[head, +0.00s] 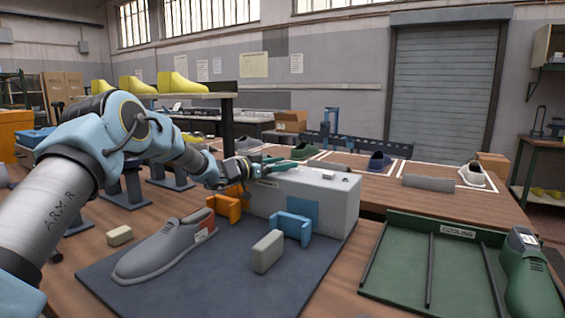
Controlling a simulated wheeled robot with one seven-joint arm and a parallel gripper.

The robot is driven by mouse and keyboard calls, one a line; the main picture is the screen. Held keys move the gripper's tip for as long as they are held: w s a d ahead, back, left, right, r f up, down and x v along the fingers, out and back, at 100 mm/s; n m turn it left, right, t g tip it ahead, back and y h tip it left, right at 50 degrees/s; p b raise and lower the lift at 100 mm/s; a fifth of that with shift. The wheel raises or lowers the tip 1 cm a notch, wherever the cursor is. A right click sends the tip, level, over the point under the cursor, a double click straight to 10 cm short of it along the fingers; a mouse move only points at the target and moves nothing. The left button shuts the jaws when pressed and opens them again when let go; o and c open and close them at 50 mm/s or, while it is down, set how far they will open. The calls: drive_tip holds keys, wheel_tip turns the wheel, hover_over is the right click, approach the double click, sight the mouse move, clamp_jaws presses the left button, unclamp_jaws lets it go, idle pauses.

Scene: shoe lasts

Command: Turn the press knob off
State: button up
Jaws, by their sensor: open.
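The press (335,205) is a pale grey box at the back of a dark mat, with an orange bracket (228,207) and a blue bracket (292,226) at its front. My arm reaches in from the left. My gripper (268,165) is open at the left end of the press's top, and I see nothing held in it. Small fittings show on the right part of the top. I cannot clearly make out the knob; it is too small or hidden by my gripper. Whether my fingers touch the press cannot be told.
A grey shoe (168,247) and a pale block (267,251) lie on the mat (205,285). A green cooling tray (400,270) with a green last (533,275) is at the right. Shoes stand on the back table, and yellow lasts (183,82) on a shelf.

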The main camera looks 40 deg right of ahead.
clamp_jaws()
idle(0.7)
